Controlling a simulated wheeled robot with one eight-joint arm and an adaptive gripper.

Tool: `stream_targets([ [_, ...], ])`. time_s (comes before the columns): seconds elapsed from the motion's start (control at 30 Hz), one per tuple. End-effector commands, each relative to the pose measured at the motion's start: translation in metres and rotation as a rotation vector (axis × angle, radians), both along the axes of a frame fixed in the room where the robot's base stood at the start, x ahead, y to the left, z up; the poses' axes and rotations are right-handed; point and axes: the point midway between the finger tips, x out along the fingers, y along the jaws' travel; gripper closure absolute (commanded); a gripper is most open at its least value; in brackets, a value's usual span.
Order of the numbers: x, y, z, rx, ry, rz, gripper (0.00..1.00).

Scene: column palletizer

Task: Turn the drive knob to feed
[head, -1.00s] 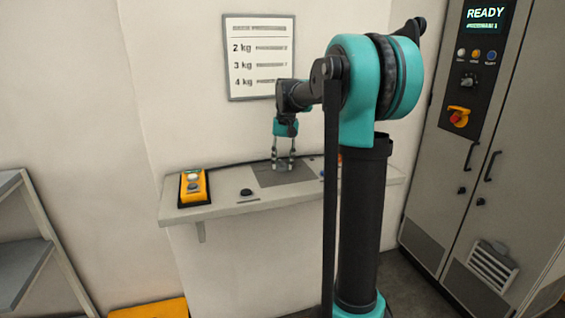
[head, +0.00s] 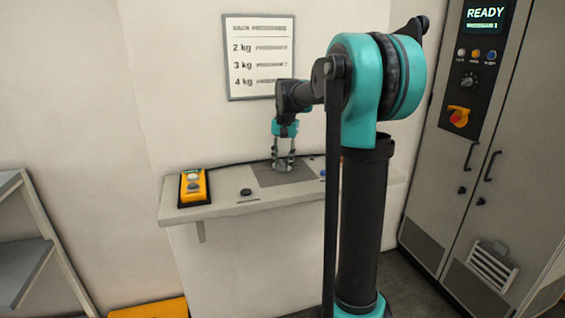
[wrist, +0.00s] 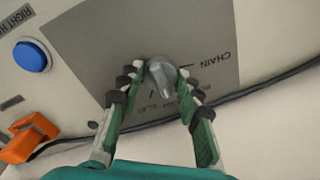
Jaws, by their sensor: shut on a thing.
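The drive knob (wrist: 162,80) is a small grey knob on a dark grey panel plate (wrist: 90,60). In the wrist view its pointer ridge faces down the picture. The word CHAIN (wrist: 212,57) is printed to its right, upside down; more lettering below the knob is partly covered by my fingers and not clearly readable. My gripper (wrist: 160,76) has its two fingers on either side of the knob, shut on it. In the head view my gripper (head: 283,167) reaches down to the plate (head: 262,177) on the shelf, and the knob is hidden between the fingers.
A blue button (wrist: 30,55) and an orange part (wrist: 28,138) lie left of the plate in the wrist view. A black cable (wrist: 265,85) runs behind. The shelf also bears a yellow button box (head: 193,187) and a black knob (head: 246,192). A cabinet (head: 480,130) reads READY.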

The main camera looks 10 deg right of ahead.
Motion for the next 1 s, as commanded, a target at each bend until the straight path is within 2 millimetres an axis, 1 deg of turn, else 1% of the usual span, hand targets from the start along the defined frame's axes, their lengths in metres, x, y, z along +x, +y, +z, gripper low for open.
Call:
stream_targets([
  [0.07,0.000,0.000,0.000,0.000,-0.001,0.000,0.94],
  [0.1,0.000,0.000,0.000,0.000,-0.001,0.000,0.63],
  [0.2,0.000,0.000,0.000,0.000,-0.001,0.000,0.51],
  [0.27,0.000,0.000,0.000,0.000,0.000,0.000,0.44],
  [0.53,0.000,0.000,0.000,0.000,0.000,0.001,0.44],
  [0.67,0.000,-0.001,0.008,0.000,0.000,0.001,0.44],
  [0.77,-0.001,-0.002,0.022,0.000,0.000,0.001,0.44],
  [1.0,-0.002,-0.005,0.071,0.000,0.000,0.000,0.44],
])
